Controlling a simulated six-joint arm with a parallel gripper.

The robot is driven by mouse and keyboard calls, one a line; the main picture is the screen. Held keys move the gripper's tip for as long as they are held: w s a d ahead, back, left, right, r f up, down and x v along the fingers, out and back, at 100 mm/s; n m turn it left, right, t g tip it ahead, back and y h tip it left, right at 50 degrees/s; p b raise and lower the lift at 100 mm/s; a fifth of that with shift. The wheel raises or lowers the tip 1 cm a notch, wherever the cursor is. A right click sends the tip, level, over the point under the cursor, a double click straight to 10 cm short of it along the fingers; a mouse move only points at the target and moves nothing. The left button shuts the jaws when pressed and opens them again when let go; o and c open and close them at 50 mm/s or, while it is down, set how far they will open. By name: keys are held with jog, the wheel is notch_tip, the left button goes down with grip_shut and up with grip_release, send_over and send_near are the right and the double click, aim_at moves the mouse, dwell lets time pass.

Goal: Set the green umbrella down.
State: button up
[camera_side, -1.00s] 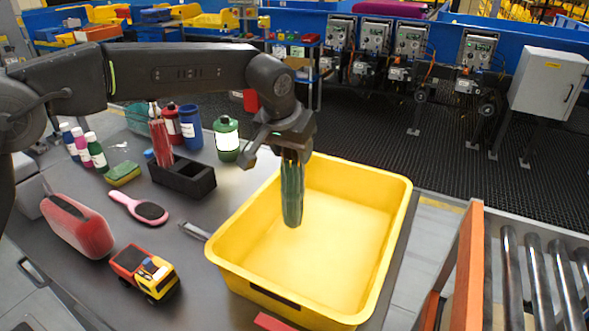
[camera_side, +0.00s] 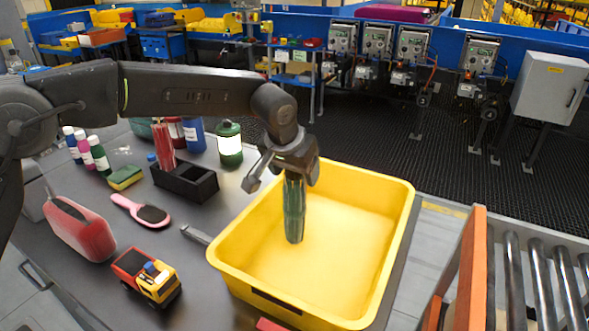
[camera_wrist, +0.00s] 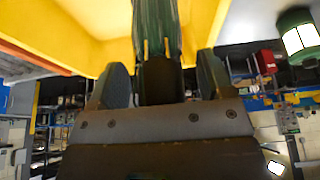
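The green umbrella (camera_side: 294,212) is folded and hangs upright below my gripper (camera_side: 296,176), inside the yellow tray (camera_side: 232,289). Its lower end is over the tray floor; I cannot tell whether it touches. In the wrist view the umbrella (camera_wrist: 157,30) runs up from between the two fingers of my gripper (camera_wrist: 158,80), with the yellow tray (camera_wrist: 75,28) around it. The rest of the tray is empty.
A roller conveyor (camera_side: 541,280) stands at the right behind an orange rail (camera_side: 467,270).

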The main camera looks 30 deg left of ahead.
jog(key=v, duration=1.2)
jog(key=shift+r, duration=0.25)
jog(key=s+a+r, duration=0.3)
jog(key=s+a, duration=0.4)
jog(key=a, duration=0.1)
jog(key=s+a+f, duration=0.3)
jog(key=s, duration=0.4)
jog(key=s+a+f, duration=0.3)
jog(key=s, duration=0.4)
jog(key=s+a+f+t, duration=0.1)
jog(key=s+a+f, duration=0.1)
jog(key=s, duration=0.6)
jog(key=shift+a+f, duration=0.4)
jog(key=shift+a, duration=0.4)
